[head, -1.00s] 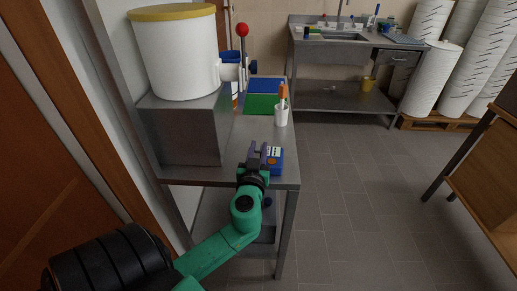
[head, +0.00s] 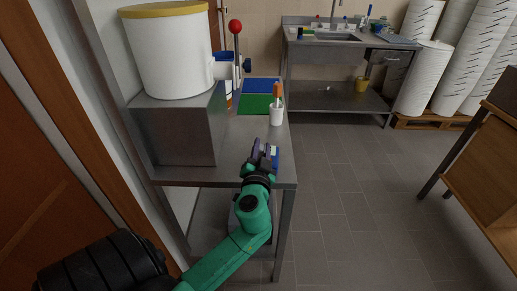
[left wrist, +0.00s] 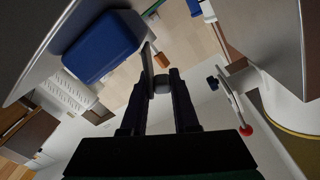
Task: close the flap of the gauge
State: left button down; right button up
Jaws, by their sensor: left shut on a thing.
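The gauge is a small blue box (head: 274,154) with a pale face, on the near right part of the steel table. It shows as a large blue block in the left wrist view (left wrist: 100,48). My left gripper (head: 262,152) is at the box's left side and partly covers it. In the left wrist view its two dark fingers (left wrist: 162,84) are shut on a small grey knob-like part. A thin dark plate (left wrist: 148,62), apparently the flap, stands edge-on beside that part, apart from most of the blue body. My right gripper is not in view.
A white tank (head: 170,52) with a yellow rim stands on a steel block (head: 180,130) at the left, with a red-knobbed lever (head: 236,40). A white cup (head: 277,116) with an orange-handled tool stands behind the gauge. The floor right of the table is clear.

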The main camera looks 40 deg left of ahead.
pick_arm(q)
jog(key=shift+w+d+f+m, duration=0.1)
jog(key=shift+w+d+m, duration=0.1)
jog(key=shift+m, duration=0.4)
jog(key=c, duration=0.8)
grip_release()
jog(key=shift+o, duration=0.2)
jog(key=b+v, duration=0.5)
jog(key=v, duration=0.9)
jog(key=shift+s, duration=0.35)
